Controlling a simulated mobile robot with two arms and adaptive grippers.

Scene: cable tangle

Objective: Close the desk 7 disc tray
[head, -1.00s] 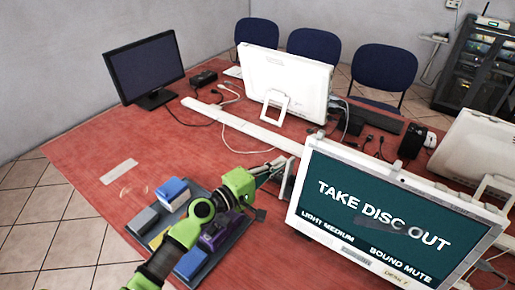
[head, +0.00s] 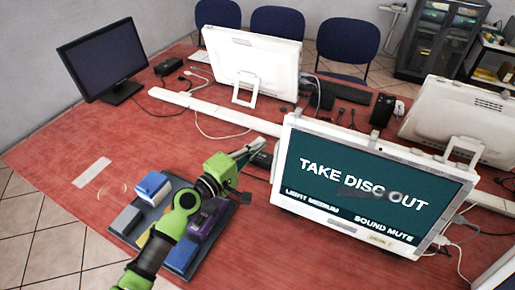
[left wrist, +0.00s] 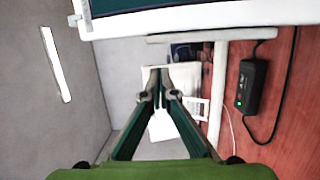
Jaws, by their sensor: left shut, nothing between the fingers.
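A white all-in-one computer (head: 372,190) stands at the front right in the head view, its screen reading "TAKE DISC OUT". In the left wrist view the shut fingers (left wrist: 160,78) point away below the computer's white frame (left wrist: 200,17). My right gripper is not in view.
A tray of coloured boxes (head: 236,208) lies under my left arm. A black adapter (left wrist: 245,88) with a green light lies on the red table (head: 60,150). Another white computer (head: 240,62) and a black monitor (head: 103,60) stand behind. The table's left front is mostly clear.

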